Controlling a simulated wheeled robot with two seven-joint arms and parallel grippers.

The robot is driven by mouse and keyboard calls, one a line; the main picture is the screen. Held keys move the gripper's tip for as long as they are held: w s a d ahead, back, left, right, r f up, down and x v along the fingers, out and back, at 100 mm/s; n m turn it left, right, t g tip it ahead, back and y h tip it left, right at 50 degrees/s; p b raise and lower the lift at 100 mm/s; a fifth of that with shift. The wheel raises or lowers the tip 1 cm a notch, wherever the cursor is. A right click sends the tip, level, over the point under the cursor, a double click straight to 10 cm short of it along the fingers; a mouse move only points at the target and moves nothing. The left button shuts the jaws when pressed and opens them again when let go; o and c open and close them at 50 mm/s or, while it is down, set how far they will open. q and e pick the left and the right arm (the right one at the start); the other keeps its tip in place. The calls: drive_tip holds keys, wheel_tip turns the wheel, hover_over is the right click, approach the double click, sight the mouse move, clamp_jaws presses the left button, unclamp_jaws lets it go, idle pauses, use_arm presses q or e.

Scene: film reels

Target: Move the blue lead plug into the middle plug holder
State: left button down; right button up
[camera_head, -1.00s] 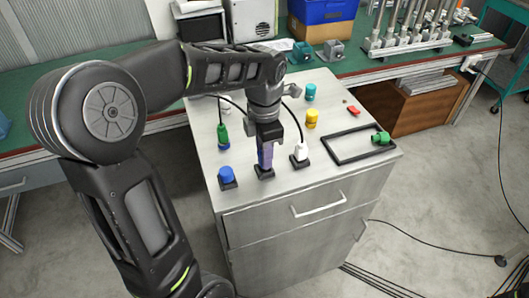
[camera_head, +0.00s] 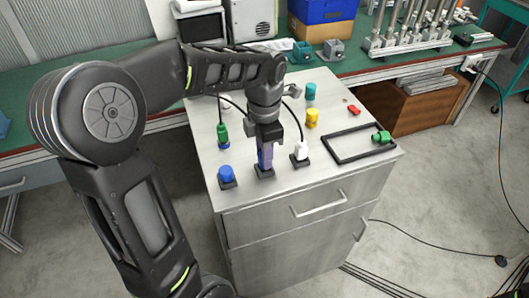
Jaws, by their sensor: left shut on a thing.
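My left gripper (camera_head: 267,134) reaches down over the front of the grey cabinet top and is shut on a blue-purple plug (camera_head: 265,157). The plug is upright, with its lower end at the middle plug holder (camera_head: 264,173), a dark square base. I cannot tell how deep it sits, and the gripper hides its upper part. The left holder (camera_head: 228,184) bears a blue cylinder (camera_head: 226,172). The right holder (camera_head: 300,162) bears a white plug (camera_head: 301,150) with a black lead. My right gripper is not in view.
A green plug (camera_head: 222,132) stands behind the left holder. A teal cylinder (camera_head: 310,91), a yellow cylinder (camera_head: 312,117) and a small red piece (camera_head: 353,111) stand farther back. A black frame (camera_head: 340,160) lies right, with a green piece (camera_head: 381,138) at its edge.

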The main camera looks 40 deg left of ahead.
use_arm(q)
drive_tip(key=shift+f, duration=0.4)
drive_tip(key=c, duration=1.5)
unclamp_jaws()
drive_tip(key=shift+o, duration=0.2)
drive_tip(key=shift+r, duration=0.2)
wheel_tip(320, 180, up, 6)
drive_tip(key=p, duration=0.4)
drive_tip(key=shift+f, duration=0.1)
wheel_tip(320, 180, up, 5)
drive_tip(key=p, duration=0.3)
drive_tip(key=shift+p, duration=0.35)
